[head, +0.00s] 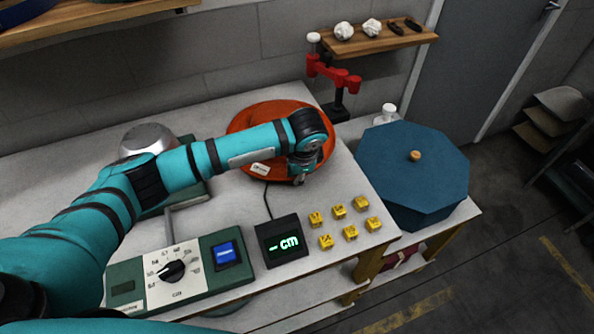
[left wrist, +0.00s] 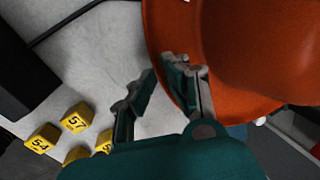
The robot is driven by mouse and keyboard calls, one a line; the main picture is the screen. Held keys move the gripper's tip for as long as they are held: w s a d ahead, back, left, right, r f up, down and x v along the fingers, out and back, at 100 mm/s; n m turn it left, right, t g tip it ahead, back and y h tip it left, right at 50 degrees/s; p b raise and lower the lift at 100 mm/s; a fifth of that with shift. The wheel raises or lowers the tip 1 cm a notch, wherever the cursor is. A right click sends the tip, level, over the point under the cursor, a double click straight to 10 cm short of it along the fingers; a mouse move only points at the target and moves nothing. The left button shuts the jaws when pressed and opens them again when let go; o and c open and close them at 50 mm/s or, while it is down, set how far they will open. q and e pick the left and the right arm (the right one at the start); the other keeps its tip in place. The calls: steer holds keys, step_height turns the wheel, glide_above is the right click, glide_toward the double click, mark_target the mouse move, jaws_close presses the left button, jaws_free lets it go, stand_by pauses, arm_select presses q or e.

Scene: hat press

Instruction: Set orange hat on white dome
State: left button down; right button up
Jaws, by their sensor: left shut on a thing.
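The orange hat (head: 253,117) lies on the white table near its back edge, partly covered by my left arm. Its wide brim fills the upper right of the left wrist view (left wrist: 245,50). My left gripper (head: 300,178) is at the brim's near right edge, shut on the brim, with one finger on each side of its edge (left wrist: 162,72). A pale grey, shiny dome (head: 148,137) stands on a green base to the left of the hat, partly behind my arm. No clearly white dome shows. My right gripper is not in view.
Several yellow numbered cubes (head: 351,233) and a black display (head: 281,240) sit in front of the hat. A green dial panel (head: 172,270) is at the front edge. A blue octagonal box (head: 413,170) stands right; a red clamp-like stand (head: 334,75) rises behind.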

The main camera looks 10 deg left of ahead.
arm_select(q)
steer(key=shift+f, duration=0.7)
stand_by(0.4)
steer(key=c, duration=1.3)
jaws_free()
